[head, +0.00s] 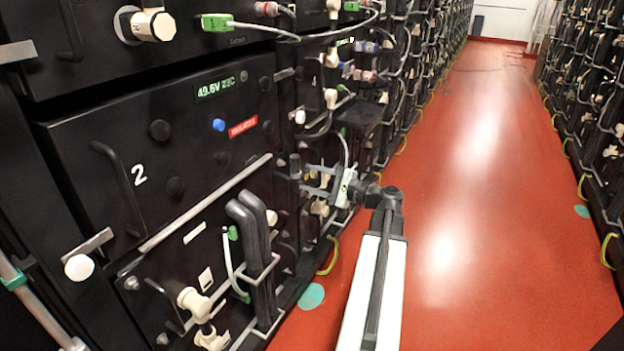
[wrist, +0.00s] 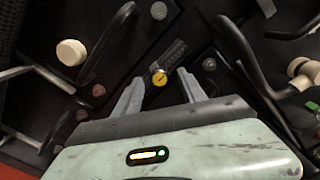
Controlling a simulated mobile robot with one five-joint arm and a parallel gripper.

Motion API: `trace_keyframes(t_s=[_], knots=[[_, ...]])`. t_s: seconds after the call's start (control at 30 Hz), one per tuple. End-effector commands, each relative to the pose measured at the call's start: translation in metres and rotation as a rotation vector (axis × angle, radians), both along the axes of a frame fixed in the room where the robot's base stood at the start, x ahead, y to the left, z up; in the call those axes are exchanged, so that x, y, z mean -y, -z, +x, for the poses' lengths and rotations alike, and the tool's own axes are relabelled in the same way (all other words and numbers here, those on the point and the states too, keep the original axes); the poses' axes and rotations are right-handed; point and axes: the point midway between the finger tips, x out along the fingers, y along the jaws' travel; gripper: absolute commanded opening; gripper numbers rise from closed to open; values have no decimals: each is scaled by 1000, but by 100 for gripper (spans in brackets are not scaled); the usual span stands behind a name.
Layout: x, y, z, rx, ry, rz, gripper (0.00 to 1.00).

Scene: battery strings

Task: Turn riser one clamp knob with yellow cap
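In the wrist view a small knob with a yellow cap (wrist: 159,78) sits at the end of a dark ribbed piece (wrist: 172,60). My gripper (wrist: 160,88) is open, its two grey fingers apart with the yellow cap between and just beyond their tips. I cannot tell whether either finger touches it. In the head view my gripper (head: 308,180) reaches left to the battery rack front, near a dark upright knob (head: 295,166).
Black handles (wrist: 108,42) and a cream round knob (wrist: 71,52) stand near the fingers in the wrist view. Thick black hoses (head: 250,232) project from the rack left of my gripper. The red aisle floor (head: 480,200) is clear to the right.

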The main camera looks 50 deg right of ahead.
Motion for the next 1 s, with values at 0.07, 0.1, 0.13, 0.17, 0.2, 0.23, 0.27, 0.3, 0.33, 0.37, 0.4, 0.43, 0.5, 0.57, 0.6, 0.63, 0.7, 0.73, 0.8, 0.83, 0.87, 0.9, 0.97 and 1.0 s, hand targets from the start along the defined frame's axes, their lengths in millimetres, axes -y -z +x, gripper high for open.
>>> trace_keyframes(t_s=[0.07, 0.1, 0.13, 0.17, 0.2, 0.23, 0.27, 0.3, 0.33, 0.37, 0.4, 0.43, 0.5, 0.57, 0.6, 0.63, 0.7, 0.73, 0.8, 0.83, 0.87, 0.9, 0.97, 1.0], knots=[[0, 0, 0, 1, -1, 0, 49], [0, 0, 0, 1, -1, 0, 49], [0, 0, 0, 1, -1, 0, 49], [0, 0, -1, 0, 0, 0, 49], [1, 0, -4, 1, 1, 0, 49], [2, 0, -8, 0, 1, 0, 49], [3, 0, -12, 0, 1, 0, 49], [5, 0, -19, 0, 1, 0, 49], [6, 0, -26, 0, 3, 0, 49], [8, 0, -32, 0, 3, 0, 49], [10, 0, -40, 0, 3, 0, 49], [12, 0, -46, 0, 4, 0, 49], [14, 0, -58, 0, 2, 0, 49], [16, 0, -66, 0, 1, 0, 49], [17, 0, -70, 0, 0, 0, 49], [18, 0, -72, 0, 0, 0, 49], [18, 0, -75, 0, 0, 0, 49], [19, 0, -76, 0, 0, 0, 49], [19, 0, -76, 0, 0, 0, 49], [18, 0, -76, 1, -1, 0, 49], [18, 0, -76, 1, -1, 0, 49], [18, 0, -76, 1, -1, 0, 49], [18, 0, -76, 1, -1, 0, 49], [18, 0, -75, 1, -1, 0, 49]])
